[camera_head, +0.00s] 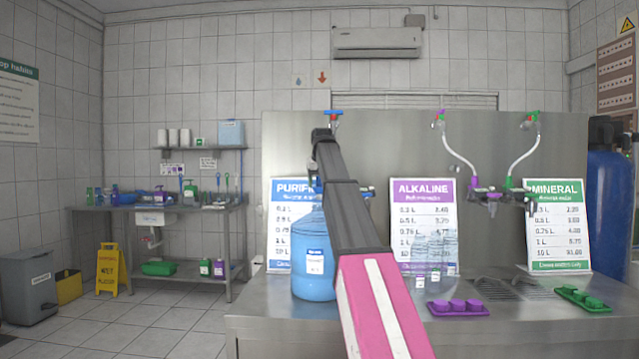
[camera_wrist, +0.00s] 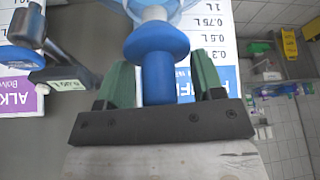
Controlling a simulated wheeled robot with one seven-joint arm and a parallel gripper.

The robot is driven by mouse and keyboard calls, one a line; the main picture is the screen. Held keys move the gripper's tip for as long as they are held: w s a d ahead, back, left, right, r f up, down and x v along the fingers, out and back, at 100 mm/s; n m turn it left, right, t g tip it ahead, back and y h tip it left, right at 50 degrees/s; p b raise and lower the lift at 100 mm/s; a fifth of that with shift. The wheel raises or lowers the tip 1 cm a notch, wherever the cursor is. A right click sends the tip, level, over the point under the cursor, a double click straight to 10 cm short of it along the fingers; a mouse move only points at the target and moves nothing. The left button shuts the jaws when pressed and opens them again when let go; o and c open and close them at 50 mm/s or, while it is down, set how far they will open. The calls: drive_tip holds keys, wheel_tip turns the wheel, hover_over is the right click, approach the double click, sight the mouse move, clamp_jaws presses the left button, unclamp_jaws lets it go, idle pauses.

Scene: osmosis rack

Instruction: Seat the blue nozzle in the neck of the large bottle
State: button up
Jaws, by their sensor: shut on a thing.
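The large bottle (camera_head: 313,272) is translucent blue with a white label. It stands upright on the steel counter; its neck is largely hidden behind my arm in the head view. The blue nozzle (camera_wrist: 157,75) shows in the wrist view, with a wide round collar and a white part beyond it. My gripper (camera_wrist: 162,85), with green fingers, is shut on the nozzle. A pale blue curved surface, apparently the bottle, shows at the top edge beyond it. I cannot tell whether the nozzle touches the neck. The gripper is largely hidden by my arm in the head view.
A blue-handled tap (camera_head: 333,113) is on the steel back panel. The purified sign (camera_head: 283,225) stands behind the bottle, the alkaline sign (camera_head: 424,228) to its right. A purple tray (camera_head: 458,309) and a green tray (camera_head: 584,299) lie on the counter (camera_head: 262,307).

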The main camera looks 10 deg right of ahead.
drive_tip(key=shift+f, duration=1)
drive_tip(key=shift+f, duration=0.1)
drive_tip(key=shift+f, duration=0.35)
drive_tip(key=o, duration=1.2)
drive_tip(key=shift+r, duration=0.15)
